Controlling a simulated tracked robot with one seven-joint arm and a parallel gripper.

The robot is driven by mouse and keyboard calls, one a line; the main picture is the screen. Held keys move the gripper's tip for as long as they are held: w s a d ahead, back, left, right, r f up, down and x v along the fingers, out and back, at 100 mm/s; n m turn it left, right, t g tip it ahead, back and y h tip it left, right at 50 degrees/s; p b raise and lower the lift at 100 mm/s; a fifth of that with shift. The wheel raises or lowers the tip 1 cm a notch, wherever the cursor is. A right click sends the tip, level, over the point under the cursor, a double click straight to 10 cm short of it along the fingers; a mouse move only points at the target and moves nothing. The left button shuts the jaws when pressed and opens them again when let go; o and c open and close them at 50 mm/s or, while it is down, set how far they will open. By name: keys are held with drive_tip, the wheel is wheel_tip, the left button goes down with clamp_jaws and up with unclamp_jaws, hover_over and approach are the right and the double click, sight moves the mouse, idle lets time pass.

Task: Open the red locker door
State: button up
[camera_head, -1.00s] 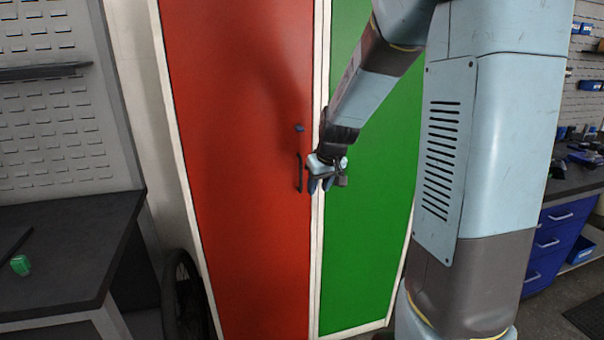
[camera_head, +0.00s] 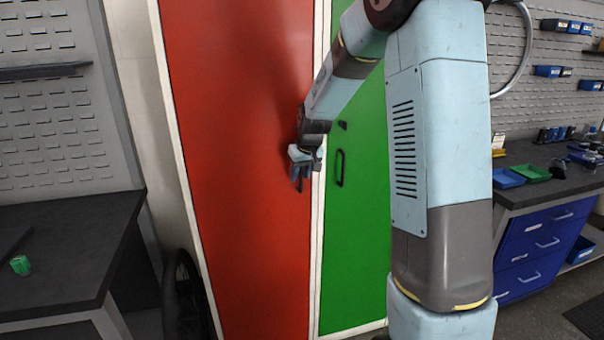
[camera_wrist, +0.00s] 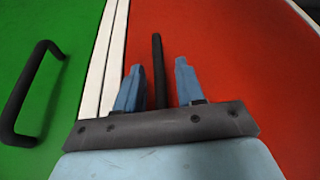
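The red locker door (camera_head: 235,120) is closed, left of the green door, and also fills the right of the wrist view (camera_wrist: 235,60). Its black bar handle (camera_wrist: 158,65) stands between the two blue fingers of my gripper (camera_wrist: 156,85) in the wrist view, with a gap on each side. My gripper (camera_head: 299,180) is open at the red door's right edge, in front of the handle. In the head view the gripper hides the red handle. Whether the fingers reach past the bar in depth is hard to tell.
The green locker door (camera_head: 355,220) with its own black handle (camera_head: 340,168) is just right. A dark workbench (camera_head: 60,245) stands at left, with a wheel (camera_head: 185,295) beside the locker. A bench with blue drawers (camera_head: 540,245) stands at right.

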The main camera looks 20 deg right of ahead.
clamp_jaws()
drive_tip(key=shift+d, duration=0.15)
idle(0.4)
